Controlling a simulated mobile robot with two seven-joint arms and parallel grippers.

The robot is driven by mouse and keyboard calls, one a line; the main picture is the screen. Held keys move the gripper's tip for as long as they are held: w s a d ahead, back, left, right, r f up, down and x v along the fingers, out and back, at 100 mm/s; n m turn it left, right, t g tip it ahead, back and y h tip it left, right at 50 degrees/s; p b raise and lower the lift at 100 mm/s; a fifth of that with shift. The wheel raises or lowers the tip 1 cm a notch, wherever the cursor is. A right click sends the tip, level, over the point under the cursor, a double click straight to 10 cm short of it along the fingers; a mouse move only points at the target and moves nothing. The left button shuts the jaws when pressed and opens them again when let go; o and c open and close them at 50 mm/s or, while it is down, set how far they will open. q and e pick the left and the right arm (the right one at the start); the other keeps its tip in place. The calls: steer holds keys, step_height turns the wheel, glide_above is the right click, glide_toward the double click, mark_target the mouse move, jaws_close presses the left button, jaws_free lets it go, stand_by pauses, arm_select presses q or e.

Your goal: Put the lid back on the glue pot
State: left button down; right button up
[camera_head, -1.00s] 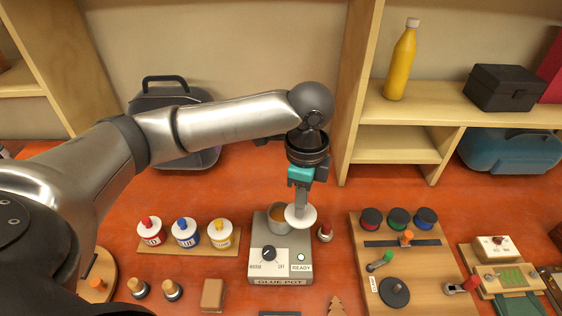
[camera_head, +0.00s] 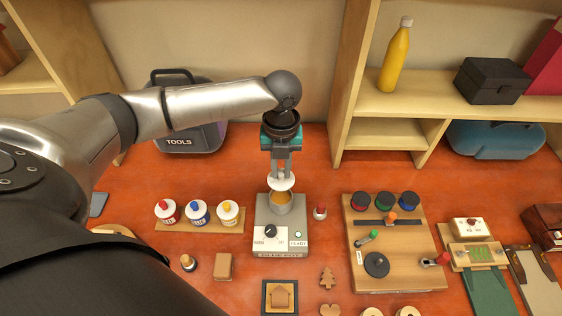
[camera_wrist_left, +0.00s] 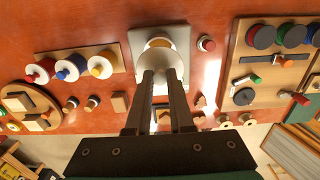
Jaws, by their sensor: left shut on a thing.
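The glue pot (camera_head: 283,207) is a small metal cup with orange-brown glue, set in a grey heater base (camera_head: 282,243) with a dial and a READY label. My left gripper (camera_head: 281,173) is shut on the round white lid (camera_head: 282,184) by its top. The lid is held in the air, apart from the pot, and in the head view appears just above its back rim, with the glue still showing. In the left wrist view the lid (camera_wrist_left: 174,67) overlaps part of the pot's opening (camera_wrist_left: 159,42). My right gripper is not in view.
A wooden board with coloured knobs (camera_head: 400,270) lies further right. Shelves (camera_head: 390,105) rise behind.

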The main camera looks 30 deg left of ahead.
arm_select(q)
steer(key=shift+f+b, duration=2.05)
steer(key=shift+b, duration=0.55)
steer(key=shift+f, duration=0.3)
steer(key=shift+f+b, duration=0.45)
steer(key=shift+f, duration=0.4)
steer(key=shift+p, duration=0.9)
steer(key=shift+f+p, duration=0.15)
steer(key=shift+p, duration=0.2)
steer(key=shift+p, duration=0.35)
steer(key=shift+c, duration=1.2)
jaws_free()
